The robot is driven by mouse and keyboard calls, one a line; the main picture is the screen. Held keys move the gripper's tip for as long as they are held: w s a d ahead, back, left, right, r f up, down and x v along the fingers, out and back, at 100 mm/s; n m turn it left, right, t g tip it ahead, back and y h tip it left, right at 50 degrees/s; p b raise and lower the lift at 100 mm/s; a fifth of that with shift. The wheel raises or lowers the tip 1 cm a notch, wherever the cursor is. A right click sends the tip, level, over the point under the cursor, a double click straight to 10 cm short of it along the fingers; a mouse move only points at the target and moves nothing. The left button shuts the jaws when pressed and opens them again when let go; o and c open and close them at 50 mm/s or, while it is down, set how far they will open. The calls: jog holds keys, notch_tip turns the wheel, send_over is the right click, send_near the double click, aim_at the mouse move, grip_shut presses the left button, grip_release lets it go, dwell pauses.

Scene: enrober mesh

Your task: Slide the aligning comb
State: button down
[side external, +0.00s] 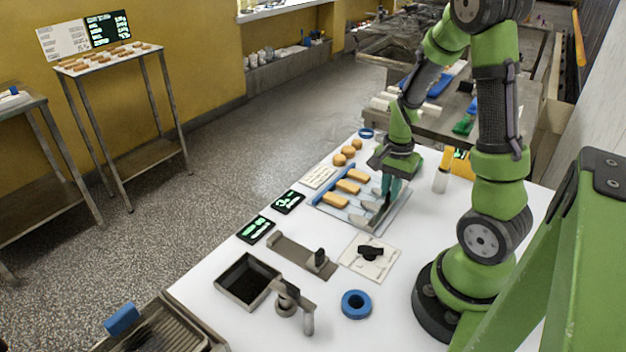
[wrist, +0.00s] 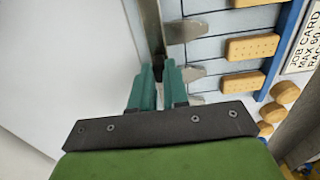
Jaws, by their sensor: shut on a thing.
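The aligning comb is a grey metal bar with flat teeth; it lies along one side of the mesh bed (side external: 350,217), and its bar (wrist: 151,25) and teeth also show in the wrist view. My gripper (side external: 388,190) is above the comb; in the wrist view its teal fingers (wrist: 158,88) are shut on the comb's dark handle (wrist: 157,68). Oblong orange biscuits (side external: 347,187) lie in lanes on the bed, also visible in the wrist view (wrist: 252,47). A blue rail (side external: 325,185) runs along the bed's far side. The fingers partly hide the handle.
Round biscuits (side external: 348,152) and a job card (side external: 318,177) lie beyond the bed. A plate with a black knob (side external: 370,252), a dark tray (side external: 247,280), a lever (side external: 308,310) and a blue ring (side external: 356,304) are nearer. White table is free between them.

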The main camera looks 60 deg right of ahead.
jog(key=shift+s, duration=0.35)
jog(key=c, duration=1.1)
grip_release()
jog(key=shift+w+r, duration=0.1)
jog(key=shift+r, duration=0.35)
notch_tip(320, 180, up, 16)
